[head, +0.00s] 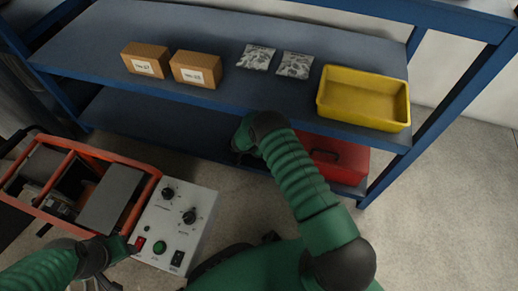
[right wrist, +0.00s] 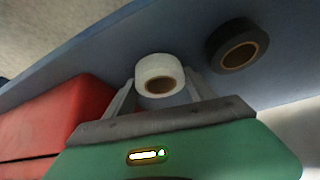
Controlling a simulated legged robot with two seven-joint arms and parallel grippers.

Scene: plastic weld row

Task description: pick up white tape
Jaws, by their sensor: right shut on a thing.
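The white tape (right wrist: 152,66) is a roll with a brown core, seen in the right wrist view. My right gripper (right wrist: 159,80) has one finger on each side of it and is shut on it. The roll is over or on the blue-grey shelf surface (right wrist: 95,60); I cannot tell whether it still touches it. In the head view my right arm reaches to the lower shelf, and the tape and right fingers are hidden there. My left gripper (head: 103,282) is at the bottom left of the head view, dark and partly cut off, its jaws unclear.
A black tape roll (right wrist: 238,46) lies right of the white one. A red toolbox (head: 335,158) stands on the lower shelf. Above are two cardboard boxes (head: 196,70), two bags (head: 295,65) and a yellow bin (head: 362,98). A control box (head: 175,222) stands at lower left.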

